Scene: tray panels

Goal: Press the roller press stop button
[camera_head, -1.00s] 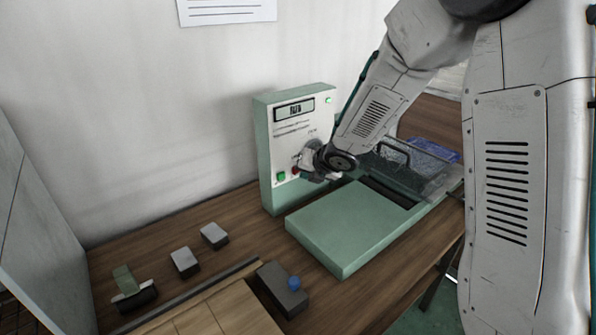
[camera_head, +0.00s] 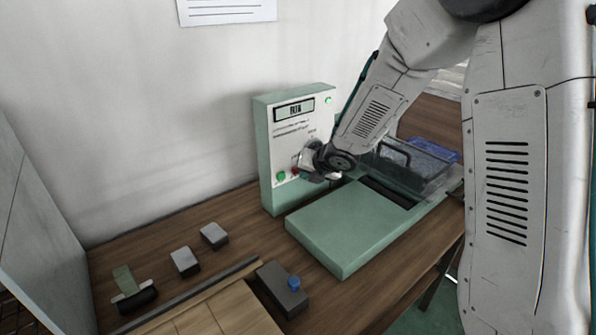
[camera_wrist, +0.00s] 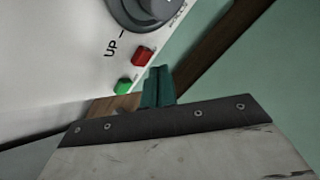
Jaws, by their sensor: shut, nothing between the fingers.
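The roller press is a pale green machine with an upright control panel (camera_head: 290,140) and a low bed (camera_head: 345,228). A red button (camera_wrist: 143,56) and a green button (camera_wrist: 123,87) sit side by side on the white panel face. In the head view, the red button (camera_head: 295,171) is just left of my gripper (camera_head: 306,168), with the green button (camera_head: 281,176) further left. In the wrist view, the teal fingers of my gripper (camera_wrist: 158,72) are together and empty, beside the red button. Whether they touch it, I cannot tell.
A large grey knob (camera_wrist: 145,10) is above the buttons. A clear guard (camera_head: 410,168) stands over the rollers. A dark box with a blue knob (camera_head: 283,288) and several small blocks (camera_head: 185,262) are on the wooden table. A wall is behind.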

